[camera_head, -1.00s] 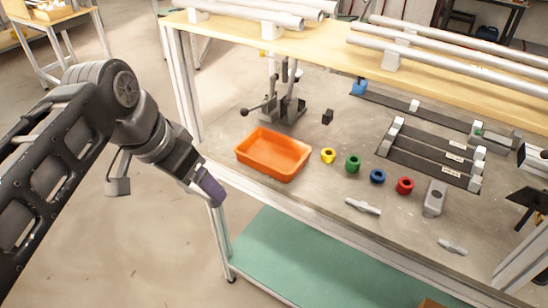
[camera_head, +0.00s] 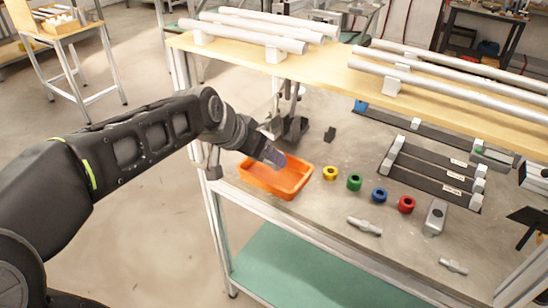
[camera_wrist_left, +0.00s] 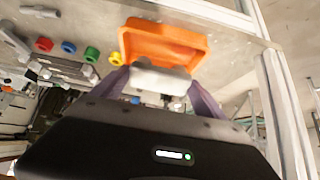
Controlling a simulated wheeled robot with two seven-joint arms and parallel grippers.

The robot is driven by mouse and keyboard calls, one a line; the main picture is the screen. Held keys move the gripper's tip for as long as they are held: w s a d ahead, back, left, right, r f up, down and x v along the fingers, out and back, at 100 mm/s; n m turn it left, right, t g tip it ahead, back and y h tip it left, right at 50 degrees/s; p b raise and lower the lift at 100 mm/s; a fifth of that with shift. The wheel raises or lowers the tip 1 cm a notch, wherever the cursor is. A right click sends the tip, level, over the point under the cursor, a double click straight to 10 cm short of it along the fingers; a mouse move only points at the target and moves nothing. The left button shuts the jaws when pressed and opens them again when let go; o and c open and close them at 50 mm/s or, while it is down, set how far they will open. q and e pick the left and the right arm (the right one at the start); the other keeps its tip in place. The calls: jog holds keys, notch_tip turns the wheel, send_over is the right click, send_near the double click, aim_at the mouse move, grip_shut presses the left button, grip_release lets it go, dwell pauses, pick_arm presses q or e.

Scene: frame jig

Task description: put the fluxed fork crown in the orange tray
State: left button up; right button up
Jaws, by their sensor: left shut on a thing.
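The orange tray (camera_head: 292,189) is on the bench at its front left; it also shows in the wrist view (camera_wrist_left: 165,36). My left gripper (camera_head: 272,158) is over the tray's back part. In the wrist view its two purple fingers (camera_wrist_left: 160,84) are shut on a pale grey piece, which looks like the fork crown (camera_wrist_left: 158,77). The tray lies just beyond this piece there. In the head view the held piece is mostly hidden by the gripper, and I cannot tell its height above the tray floor. Flux on it cannot be made out.
Yellow (camera_head: 330,173), green (camera_head: 354,182), blue (camera_head: 379,195) and red (camera_head: 406,204) rings stand right of the tray. A grey block (camera_head: 435,217) and two small grey fittings (camera_head: 365,226) (camera_head: 453,266) lie farther right. A toggle clamp (camera_head: 292,127) stands behind the tray. A shelf with tubes (camera_head: 260,32) overhangs the back.

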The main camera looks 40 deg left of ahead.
pick_arm(q)
jog(key=w, duration=0.2)
jog(key=shift+w, duration=0.3)
jog(key=f, duration=0.2)
jog(key=shift+w+f, duration=0.2)
jog(key=shift+f, duration=0.2)
jog(key=shift+f, duration=0.1)
jog(key=shift+w+f, duration=0.15)
jog(key=shift+f, duration=0.25)
jog(key=shift+p+x, duration=0.4)
jog(key=shift+x, duration=0.45)
jog(key=w+g+p, duration=0.1)
jog(key=g+p, duration=0.2)
jog(key=shift+w, duration=0.2)
jog(key=shift+s+a+f+g, duration=0.1)
jog(key=shift+f+g, duration=0.2)
jog(key=shift+f, duration=0.65)
